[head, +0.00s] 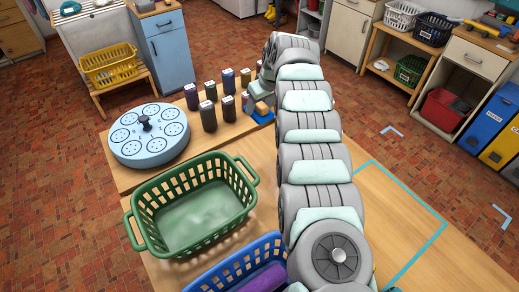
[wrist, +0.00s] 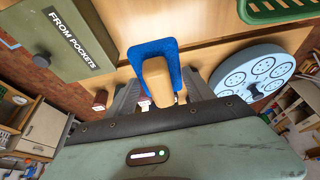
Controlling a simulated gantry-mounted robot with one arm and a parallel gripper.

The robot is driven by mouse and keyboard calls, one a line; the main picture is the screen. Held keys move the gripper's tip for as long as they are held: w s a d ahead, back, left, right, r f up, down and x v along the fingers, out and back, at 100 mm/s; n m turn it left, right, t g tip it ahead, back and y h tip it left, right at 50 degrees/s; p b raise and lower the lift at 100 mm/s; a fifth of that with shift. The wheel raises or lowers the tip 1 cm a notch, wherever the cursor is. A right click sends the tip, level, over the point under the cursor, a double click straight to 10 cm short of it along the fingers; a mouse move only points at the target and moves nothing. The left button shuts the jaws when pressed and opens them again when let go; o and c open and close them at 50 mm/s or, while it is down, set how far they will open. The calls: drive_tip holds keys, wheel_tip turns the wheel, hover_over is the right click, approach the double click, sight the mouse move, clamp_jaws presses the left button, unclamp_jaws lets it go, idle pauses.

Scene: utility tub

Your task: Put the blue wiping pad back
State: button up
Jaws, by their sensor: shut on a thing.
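The blue wiping pad (wrist: 152,48) shows in the wrist view as a blue piece behind a tan block-shaped grip (wrist: 157,80). My gripper (wrist: 160,100) is shut on the tan grip, with a dark finger on each side. In the head view the blue pad (head: 264,118) is low at the far end of the table, beneath my gripper (head: 258,102), which partly covers it. I cannot tell whether the pad touches the wooden surface.
Several dark bottles (head: 209,117) stand close left of my gripper. A round light-blue caddy (head: 148,134), a green basket (head: 192,207) and a blue basket (head: 235,268) are nearer. A "FROM POCKETS" box (wrist: 60,40) shows in the wrist view. The taped area (head: 400,215) at right looks clear.

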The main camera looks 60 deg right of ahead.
wheel_tip(320, 180, down, 15)
drive_tip(key=b, duration=1.2)
drive_tip(key=shift+b, duration=0.35)
wheel_tip(320, 180, down, 4)
drive_tip(key=shift+f+b, duration=0.25)
drive_tip(key=shift+b, duration=0.4)
drive_tip(key=shift+r, duration=0.1)
drive_tip(key=o, duration=1.3)
